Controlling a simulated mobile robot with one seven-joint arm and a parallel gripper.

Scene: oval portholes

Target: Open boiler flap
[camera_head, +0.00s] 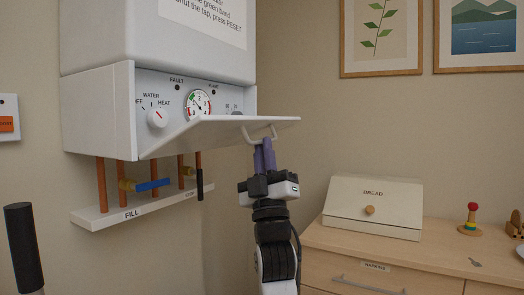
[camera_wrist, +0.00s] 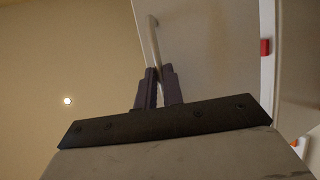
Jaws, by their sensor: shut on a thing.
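The white boiler (camera_head: 155,45) hangs on the wall at the upper left in the head view. Its flap (camera_head: 215,132) is swung down and out, sticking out nearly level, and the control panel behind it shows. A white bar handle (camera_head: 259,134) is on the flap's outer edge. My gripper (camera_head: 264,150) is below the flap, pointing up, with its purple fingers shut on the handle. In the wrist view the handle (camera_wrist: 154,40) runs between the fingers (camera_wrist: 159,75), beside the pale face of the flap (camera_wrist: 205,50).
A wooden dresser (camera_head: 400,262) with a bread box (camera_head: 372,205) and small toys stands at the right. Open air lies between boiler and dresser.

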